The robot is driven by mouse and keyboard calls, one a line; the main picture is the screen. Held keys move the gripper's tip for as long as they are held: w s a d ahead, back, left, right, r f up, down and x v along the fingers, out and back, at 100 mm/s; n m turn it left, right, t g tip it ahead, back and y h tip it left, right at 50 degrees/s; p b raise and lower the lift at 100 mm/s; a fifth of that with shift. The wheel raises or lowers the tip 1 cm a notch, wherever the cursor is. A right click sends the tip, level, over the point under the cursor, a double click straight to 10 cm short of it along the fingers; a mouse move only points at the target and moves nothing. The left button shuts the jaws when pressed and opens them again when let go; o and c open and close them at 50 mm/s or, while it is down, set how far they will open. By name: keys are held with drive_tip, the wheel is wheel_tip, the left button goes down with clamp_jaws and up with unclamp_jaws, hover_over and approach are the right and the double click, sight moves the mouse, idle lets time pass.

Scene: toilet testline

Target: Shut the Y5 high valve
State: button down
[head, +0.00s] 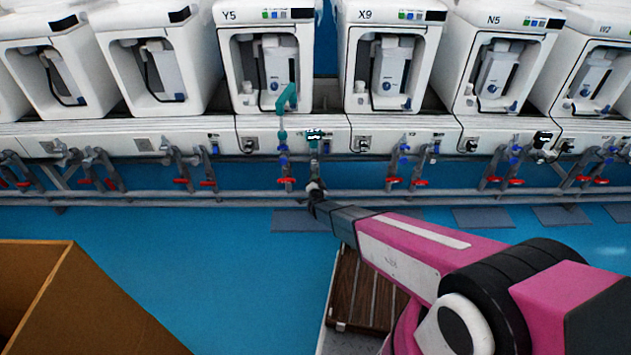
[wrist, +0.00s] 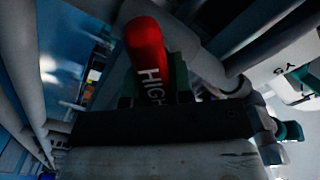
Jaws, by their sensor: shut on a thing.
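The Y5 station (head: 265,62) stands in the back row, left of centre in the head view. My gripper (head: 315,187) reaches the pipes below its right side. In the wrist view my gripper (wrist: 154,90) is shut on a red valve handle (wrist: 148,50) marked with letters reading "HIGH", its dark green pads on either side. The handle is tilted in the picture. My gripper hides this handle in the head view. Another red handle (head: 286,180) shows just left of my gripper, apart from it.
A grey horizontal pipe rail (head: 130,199) runs along the row, with several red-handled valves. X9 (head: 388,62) stands right of Y5. A brown box (head: 45,290) is at the lower left. A slatted brown platform (head: 362,292) lies under my arm. The blue floor between is clear.

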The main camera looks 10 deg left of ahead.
drive_tip(key=m, duration=0.4)
drive_tip(key=shift+d+f+m, duration=0.2)
drive_tip(key=shift+f+m, duration=0.3)
drive_tip(key=shift+m, duration=0.9)
drive_tip(key=shift+f+m, duration=0.15)
drive_tip(key=shift+m, duration=0.95)
drive_tip(key=c, duration=1)
unclamp_jaws()
